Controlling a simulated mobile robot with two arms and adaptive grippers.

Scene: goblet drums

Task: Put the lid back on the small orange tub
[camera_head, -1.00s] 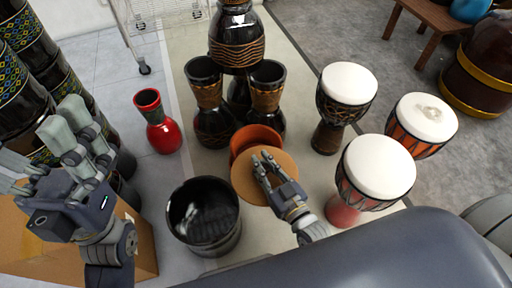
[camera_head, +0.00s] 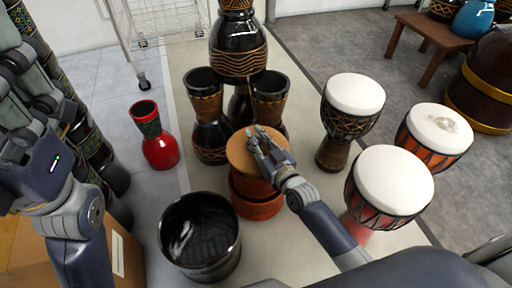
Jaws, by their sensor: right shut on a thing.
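The small orange tub (camera_head: 257,207) stands on the pale mat, just right of a black drum shell. The lid, a flat tan-orange disc (camera_head: 240,152), is in my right gripper (camera_head: 262,143), whose fingers are shut on it. The lid covers the back part of the tub in this view and hides much of its opening. I cannot tell whether the lid touches the rim. My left gripper (camera_head: 22,85) is at the left edge, partly cut off, away from the tub; its finger opening is not clear.
A glossy black open shell (camera_head: 200,262) stands close left of the tub. Black goblet drums (camera_head: 210,140) stand right behind it. White-topped drums (camera_head: 392,180) crowd the right, near my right arm. A red goblet drum (camera_head: 158,150) stands on the left floor.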

